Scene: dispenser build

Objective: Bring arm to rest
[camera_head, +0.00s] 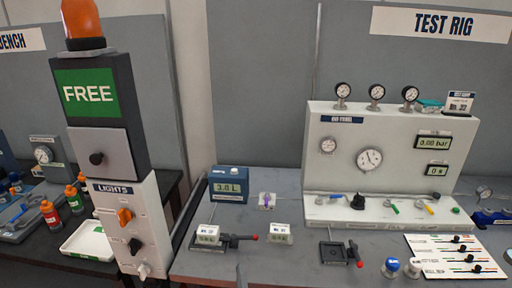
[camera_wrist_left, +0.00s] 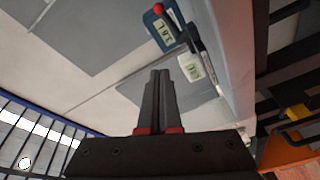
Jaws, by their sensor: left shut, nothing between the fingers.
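My left gripper (camera_wrist_left: 160,75) shows in the left wrist view with its two dark fingers together and nothing between them. The fingers point up the picture, with a pale floor and grey panels behind them. No gripper or arm stands out in the head view. My right gripper is in neither view.
A post with a green FREE sign (camera_head: 86,93) and orange lamp (camera_head: 84,22) stands left of centre. The test rig (camera_head: 407,128) stands right on the grey table. A blue display box (camera_head: 229,184), white blocks and clamps sit on the table. A white tray (camera_head: 73,252) lies left.

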